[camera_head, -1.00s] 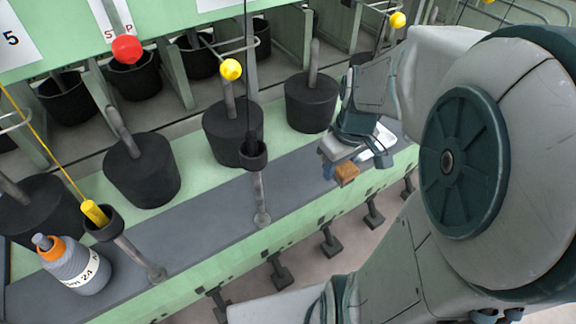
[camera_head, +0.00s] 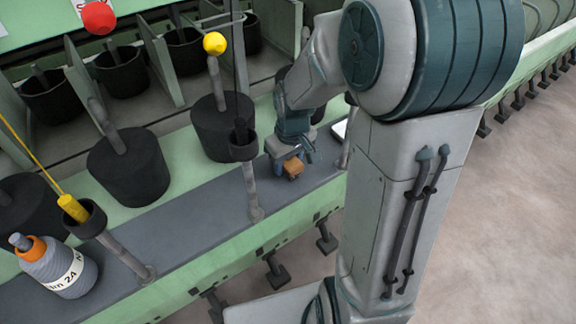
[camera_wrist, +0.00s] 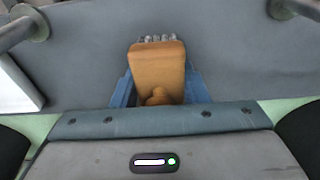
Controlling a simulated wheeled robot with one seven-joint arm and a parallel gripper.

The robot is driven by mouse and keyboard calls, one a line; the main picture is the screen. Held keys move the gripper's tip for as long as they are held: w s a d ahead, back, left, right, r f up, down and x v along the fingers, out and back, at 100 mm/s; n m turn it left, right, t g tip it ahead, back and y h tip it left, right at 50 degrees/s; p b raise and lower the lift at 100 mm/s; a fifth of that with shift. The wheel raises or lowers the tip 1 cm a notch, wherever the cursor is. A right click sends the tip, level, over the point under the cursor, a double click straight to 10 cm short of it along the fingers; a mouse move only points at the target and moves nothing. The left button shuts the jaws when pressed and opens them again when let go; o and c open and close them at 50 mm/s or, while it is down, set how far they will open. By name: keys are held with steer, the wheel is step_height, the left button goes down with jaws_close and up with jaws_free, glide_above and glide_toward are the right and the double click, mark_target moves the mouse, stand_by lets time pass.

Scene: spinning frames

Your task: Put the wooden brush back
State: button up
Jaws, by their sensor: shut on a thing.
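The wooden brush (camera_wrist: 158,70) is an orange-brown block with grey bristles showing at its far edge in the wrist view. It also shows as a small brown block in the head view (camera_head: 293,168). My gripper (camera_wrist: 160,92) is shut on it, with a blue finger at each side. The gripper hangs over the grey shelf strip of the green machine, near its front edge. I cannot tell whether the brush touches the shelf.
Black cans (camera_head: 128,168) stand behind. Short posts (camera_head: 252,190) with black cups rise from the strip. A white flat thing (camera_wrist: 20,80) lies left in the wrist view.

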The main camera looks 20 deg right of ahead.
steer(key=shift+f, duration=0.6)
steer(key=shift+f, duration=0.3)
steer(key=o, duration=1)
steer(key=shift+d, duration=0.1)
steer(key=shift+s, duration=0.1)
steer(key=shift+s+a+f, duration=0.1)
steer(key=shift+a, duration=0.1)
